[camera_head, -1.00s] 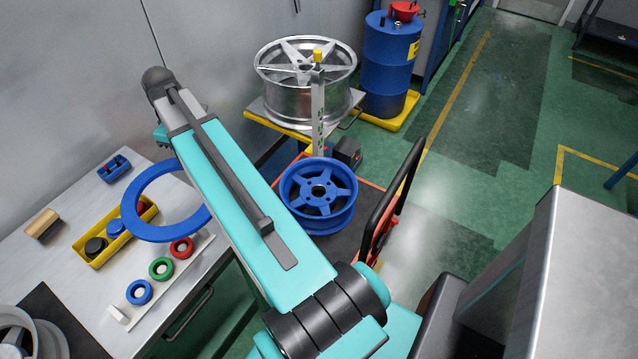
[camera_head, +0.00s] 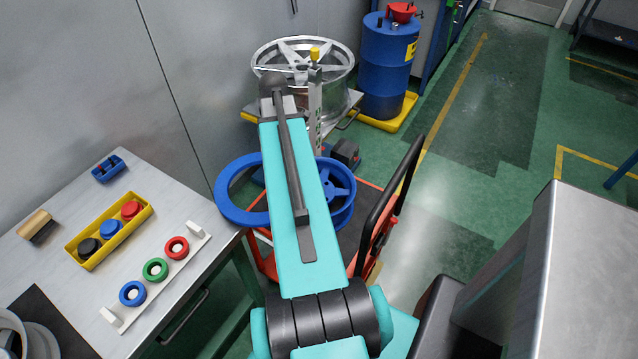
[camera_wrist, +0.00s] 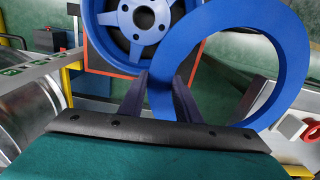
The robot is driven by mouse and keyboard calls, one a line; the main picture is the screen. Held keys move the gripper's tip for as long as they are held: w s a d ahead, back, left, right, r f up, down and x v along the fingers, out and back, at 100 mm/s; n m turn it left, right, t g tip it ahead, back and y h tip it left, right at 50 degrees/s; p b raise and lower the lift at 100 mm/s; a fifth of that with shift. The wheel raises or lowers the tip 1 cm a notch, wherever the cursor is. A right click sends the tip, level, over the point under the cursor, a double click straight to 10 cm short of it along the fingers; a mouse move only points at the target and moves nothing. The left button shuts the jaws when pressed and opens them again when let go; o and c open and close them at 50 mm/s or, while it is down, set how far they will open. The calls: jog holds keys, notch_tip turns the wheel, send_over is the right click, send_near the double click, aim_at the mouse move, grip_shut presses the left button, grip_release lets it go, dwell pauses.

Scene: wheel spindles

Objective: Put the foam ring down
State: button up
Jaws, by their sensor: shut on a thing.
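The foam ring (camera_head: 228,205) is a flat, wide blue ring. In the head view it hangs left of my arm, past the right end of the bench, with its right part hidden behind the arm. In the wrist view my gripper (camera_wrist: 163,98) is shut on the near-left side of the foam ring (camera_wrist: 292,45), which stretches up and right from the fingers. My gripper is hidden behind my arm in the head view. The ring overlaps the edge of a blue wheel in the wrist view; the height gap between them is not clear.
The blue spoked wheel (camera_head: 343,195) sits on an orange-edged cart, partly behind my arm. A silver wheel (camera_head: 340,62) and an upright post (camera_head: 315,105) stand beyond. The grey bench (camera_head: 190,205) at left carries a yellow tray (camera_head: 88,262) and a white rack (camera_head: 193,262) with small rings.

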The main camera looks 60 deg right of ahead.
jog(key=s+d+f, duration=0.2)
jog(key=s+f, duration=0.1)
jog(key=s, duration=0.5)
jog(key=s+d+f+b, duration=0.1)
jog(key=s+f, duration=0.3)
jog(key=s, duration=0.5)
jog(key=shift+d+m, duration=0.4)
jog(key=shift+d, duration=0.1)
jog(key=shift+w, duration=0.15)
jog(key=shift+w+d+f+p, duration=0.25)
jog(key=shift+w+d+p, duration=0.7)
jog(key=shift+d, duration=1.3)
jog(key=shift+w+d+f+p, duration=0.2)
jog(key=shift+w+d+p, duration=0.3)
jog(key=shift+w+d, duration=1.35)
jog(key=shift+w+d+f+p, duration=0.25)
jog(key=shift+w+d+p, duration=0.55)
jog(key=shift+d, duration=1.8)
jog(key=shift+w, duration=0.1)
